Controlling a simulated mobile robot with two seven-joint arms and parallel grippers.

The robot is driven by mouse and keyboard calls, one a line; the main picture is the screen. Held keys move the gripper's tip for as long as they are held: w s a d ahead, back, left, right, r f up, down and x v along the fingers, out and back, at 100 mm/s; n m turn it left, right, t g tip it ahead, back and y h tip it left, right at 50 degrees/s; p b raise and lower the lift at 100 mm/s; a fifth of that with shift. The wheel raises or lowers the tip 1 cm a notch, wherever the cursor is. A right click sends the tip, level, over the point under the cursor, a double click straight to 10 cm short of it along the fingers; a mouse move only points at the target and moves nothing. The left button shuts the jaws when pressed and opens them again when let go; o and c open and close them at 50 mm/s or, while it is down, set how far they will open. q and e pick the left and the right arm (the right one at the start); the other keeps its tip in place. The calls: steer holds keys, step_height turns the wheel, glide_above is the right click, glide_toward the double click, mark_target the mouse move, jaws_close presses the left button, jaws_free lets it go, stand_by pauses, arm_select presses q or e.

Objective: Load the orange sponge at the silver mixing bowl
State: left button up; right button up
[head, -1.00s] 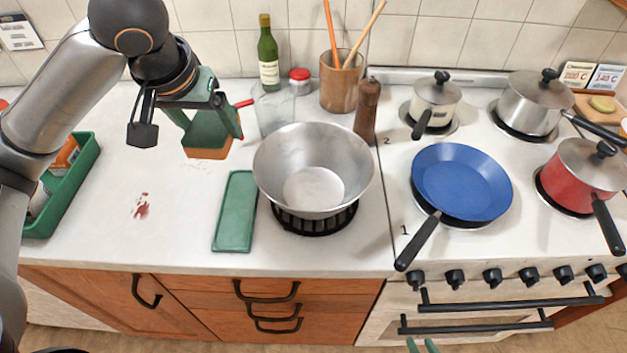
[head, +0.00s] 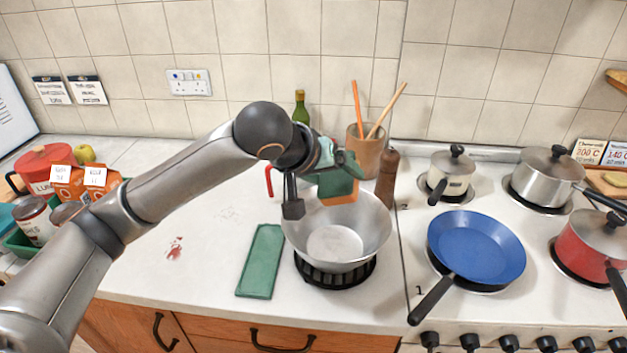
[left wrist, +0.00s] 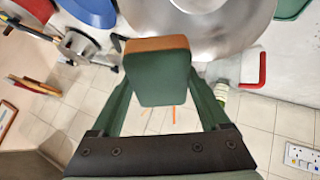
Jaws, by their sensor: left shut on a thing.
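The sponge (head: 341,201) has an orange face below and a green body above. My left gripper (head: 338,176) is shut on it and holds it over the back part of the silver mixing bowl (head: 342,262), above the rim. In the left wrist view the sponge (left wrist: 157,76) sits between the fingers, with the bowl's shiny metal (left wrist: 200,28) behind its top end. The bowl stands upright on a black ring-shaped burner and its visible inside is empty. The gripper and sponge hide part of its far rim. My right gripper is not in view.
A green mat (head: 261,260) lies left of the bowl. Behind the bowl stand a wooden utensil pot (head: 366,150), a pepper mill (head: 387,180) and a bottle (head: 301,107). A blue pan (head: 477,245) is on the stove at right.

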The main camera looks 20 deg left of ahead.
mark_target(328, 184)
arm_select(q)
steer(key=shift+w+f+b, duration=0.15)
steer(key=shift+f+b, duration=1.4)
steer(key=shift+b, duration=0.05)
step_height(328, 184, down, 8)
steer(key=b, duration=0.5)
steer(key=shift+f, duration=0.25)
steer(key=shift+f+b, duration=0.3)
steer(key=shift+f, duration=0.05)
steer(key=shift+f+b, duration=0.3)
steer(key=shift+f, duration=0.45)
steer(key=shift+r, duration=0.1)
